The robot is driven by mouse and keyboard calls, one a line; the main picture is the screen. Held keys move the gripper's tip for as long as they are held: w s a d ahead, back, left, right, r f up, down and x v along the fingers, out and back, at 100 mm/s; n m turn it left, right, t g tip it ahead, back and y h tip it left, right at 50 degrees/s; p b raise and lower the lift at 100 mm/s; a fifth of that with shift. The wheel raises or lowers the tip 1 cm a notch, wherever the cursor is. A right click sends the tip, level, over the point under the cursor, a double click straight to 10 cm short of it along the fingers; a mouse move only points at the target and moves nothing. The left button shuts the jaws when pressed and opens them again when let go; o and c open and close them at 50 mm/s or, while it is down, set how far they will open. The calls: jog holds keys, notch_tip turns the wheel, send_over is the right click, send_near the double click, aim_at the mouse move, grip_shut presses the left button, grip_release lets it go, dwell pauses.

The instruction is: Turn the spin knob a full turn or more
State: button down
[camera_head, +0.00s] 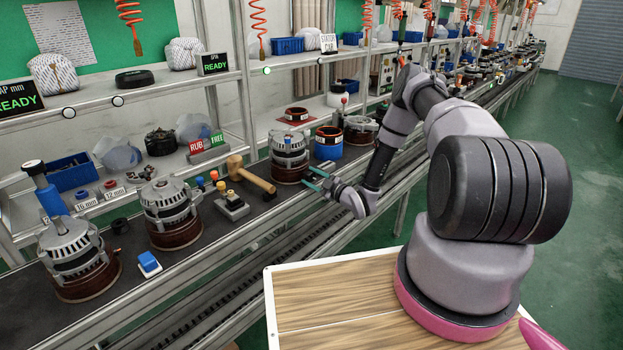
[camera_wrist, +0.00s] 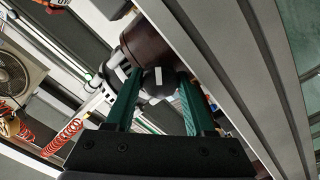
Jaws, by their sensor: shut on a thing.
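The spin knob (camera_wrist: 157,84), dark with a pale mark on its face, sits between the two green fingers of my gripper (camera_wrist: 159,78) in the wrist view. The fingers touch it on both sides. In the head view my gripper (camera_head: 316,178) reaches in from the right at the side of an alternator (camera_head: 289,157) with a grey top and dark red body. The knob is too hidden there to make out. A dark red body (camera_wrist: 146,46) shows just behind the knob in the wrist view.
More alternators (camera_head: 168,212) stand further left. A blue-and-black ring part (camera_head: 328,143) stands behind my gripper. The conveyor rail (camera_head: 270,232) runs along the front.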

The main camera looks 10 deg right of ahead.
dwell(0.3)
jog(key=shift+c, duration=1.3)
grip_release()
